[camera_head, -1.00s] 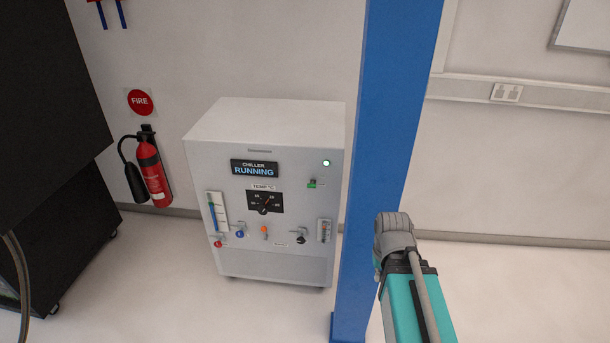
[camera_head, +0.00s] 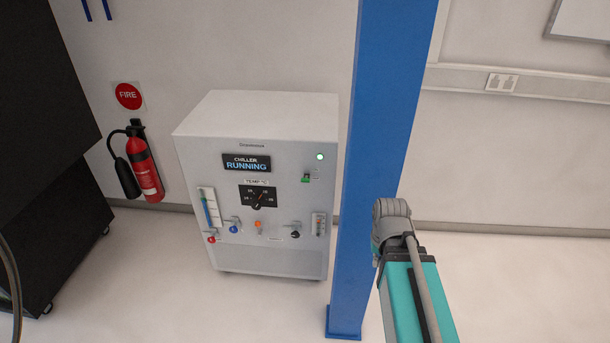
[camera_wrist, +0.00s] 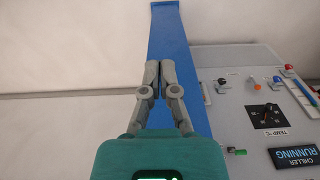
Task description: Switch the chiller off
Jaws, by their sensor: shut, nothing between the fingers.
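The chiller (camera_head: 275,205) is a white-grey cabinet on the floor, left of a blue post in the head view. Its display (camera_head: 247,162) reads "CHILLER RUNNING" and a green lamp (camera_head: 320,157) glows at its upper right. A small green switch (camera_head: 306,178) sits below the lamp; its position is too small to tell. The panel also shows at the right of the wrist view (camera_wrist: 237,122), upside down. My gripper (camera_wrist: 160,64) is shut and empty, with the blue post behind its fingers. In the head view my arm is right of the post, and the fingertips are hidden there.
The blue post (camera_head: 380,130) stands between my arm and the chiller in the head view. A red fire extinguisher (camera_head: 143,165) hangs on the wall at left, beside a large black cabinet (camera_head: 45,120). The floor before the chiller is clear.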

